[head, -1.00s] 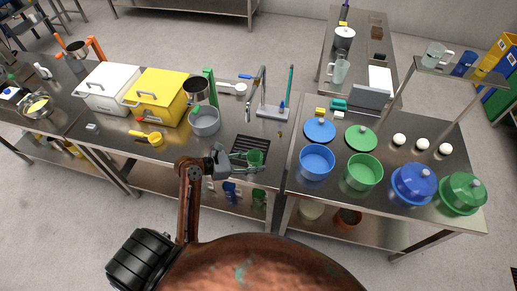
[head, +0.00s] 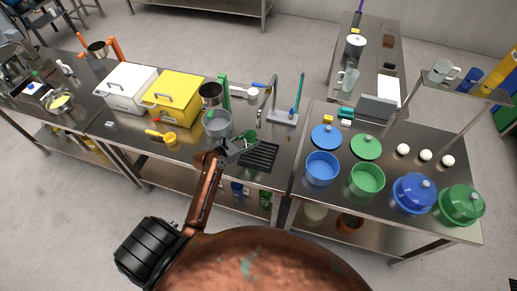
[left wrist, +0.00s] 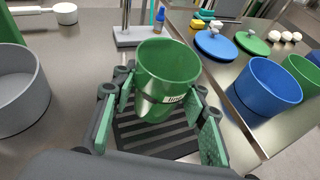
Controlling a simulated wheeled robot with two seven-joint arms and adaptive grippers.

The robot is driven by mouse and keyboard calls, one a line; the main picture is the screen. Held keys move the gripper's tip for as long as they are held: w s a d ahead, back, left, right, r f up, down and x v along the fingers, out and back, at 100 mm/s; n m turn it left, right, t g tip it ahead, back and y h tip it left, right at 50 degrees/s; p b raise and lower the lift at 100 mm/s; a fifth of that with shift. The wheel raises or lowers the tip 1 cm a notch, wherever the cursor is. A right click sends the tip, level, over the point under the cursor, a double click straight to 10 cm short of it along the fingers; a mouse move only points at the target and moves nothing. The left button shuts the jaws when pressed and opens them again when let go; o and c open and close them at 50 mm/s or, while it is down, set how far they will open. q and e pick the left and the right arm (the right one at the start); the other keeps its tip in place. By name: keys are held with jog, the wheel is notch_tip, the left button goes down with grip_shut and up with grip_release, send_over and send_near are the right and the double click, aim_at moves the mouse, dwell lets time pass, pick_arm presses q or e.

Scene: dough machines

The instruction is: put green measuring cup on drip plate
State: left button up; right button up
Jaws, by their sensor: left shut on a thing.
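The green measuring cup (left wrist: 168,68) is held upright in my left gripper (head: 246,146). In the left wrist view, the green-padded fingers (left wrist: 160,108) close around the cup from both sides. The black slatted drip plate (head: 263,156) lies on the metal counter by the tap. In the head view the cup (head: 249,135) is at the plate's upper left edge, partly hidden by the gripper. Whether its bottom touches anything is hidden. My right gripper is out of view.
A grey pot (head: 216,124) stands left of the gripper, and the tap (head: 262,105) rises behind it. A yellow box (head: 173,98) and yellow scoop (head: 167,138) are farther left. Blue (head: 322,169) and green (head: 367,180) pots stand on the right table.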

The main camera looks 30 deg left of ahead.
pick_arm(q)
jog(key=w+f, duration=0.1)
jog(key=d+f, duration=0.1)
jog(key=f, duration=0.1)
jog(key=w+d+f, duration=0.1)
jog(key=f, duration=0.1)
jog(key=shift+w+d, duration=0.25)
jog(key=shift+w, duration=0.1)
jog(key=shift+w+d+f, duration=0.1)
jog(key=shift+w+f, duration=0.05)
jog(key=shift+f, duration=1.55)
jog(key=shift+f, duration=0.2)
jog(key=o, duration=1.3)
jog(key=shift+r, duration=0.15)
jog(key=v, duration=1.2)
